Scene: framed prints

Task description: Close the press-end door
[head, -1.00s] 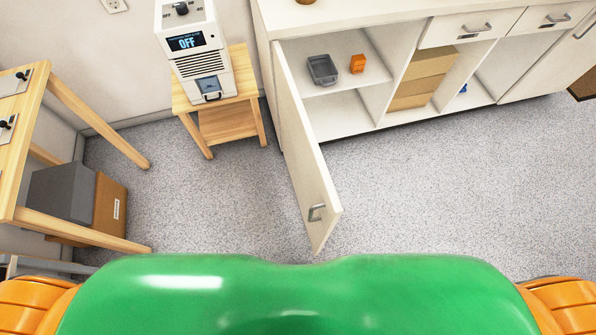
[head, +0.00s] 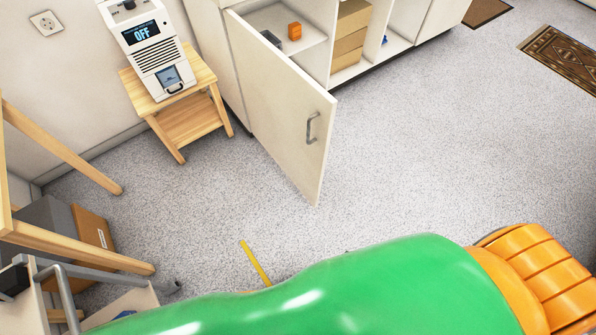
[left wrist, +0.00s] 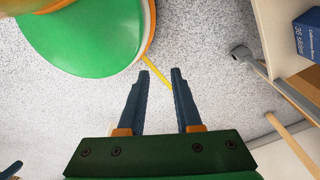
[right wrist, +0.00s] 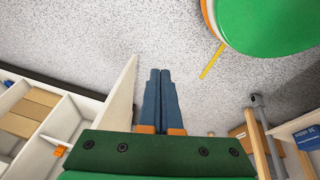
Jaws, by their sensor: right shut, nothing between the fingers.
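The cabinet door (head: 285,110) is a pale panel standing open, swung out from the left end of the low cabinet (head: 371,62). Its grey bar handle (head: 311,127) is near the free edge, on the face toward me. In the right wrist view the door (right wrist: 121,95) shows as a narrow pale panel left of my right gripper (right wrist: 160,72), which is shut and empty. The fingers look close beside the door there, with no clear contact. My left gripper (left wrist: 161,73) is open and empty above the floor. Neither gripper shows in the head view.
A device reading OFF (head: 156,50) stands on a wooden stand (head: 180,112) left of the door. A wooden table (head: 75,246) and a grey-railed shelf (head: 110,310) are at the left. A yellow floor strip (head: 255,262) lies near my base. Floor right of the door is clear.

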